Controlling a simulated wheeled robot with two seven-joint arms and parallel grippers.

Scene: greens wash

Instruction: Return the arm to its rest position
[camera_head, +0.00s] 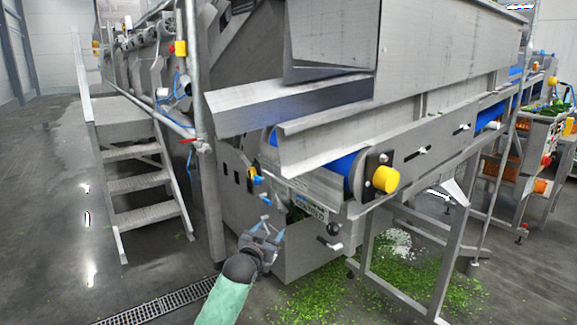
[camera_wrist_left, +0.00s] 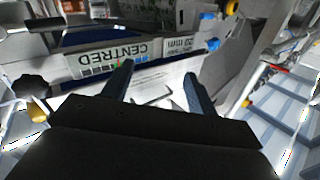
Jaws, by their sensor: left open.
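My left arm comes in at the bottom of the head view with a green sleeve. Its gripper (camera_head: 268,230) is open, with nothing seen between the fingers. It is in front of the lower grey housing of the conveyor machine (camera_head: 310,258), below a yellow and blue knob (camera_head: 254,176). I cannot tell whether the fingers touch the panel. My right gripper is not in view.
Metal steps (camera_head: 140,180) stand at the left. A yellow knob (camera_head: 385,179) juts from the conveyor's side. A floor drain (camera_head: 165,306) runs along the bottom. Green scraps (camera_head: 400,280) litter the floor under the machine frame. Open floor (camera_head: 60,230) lies at the left.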

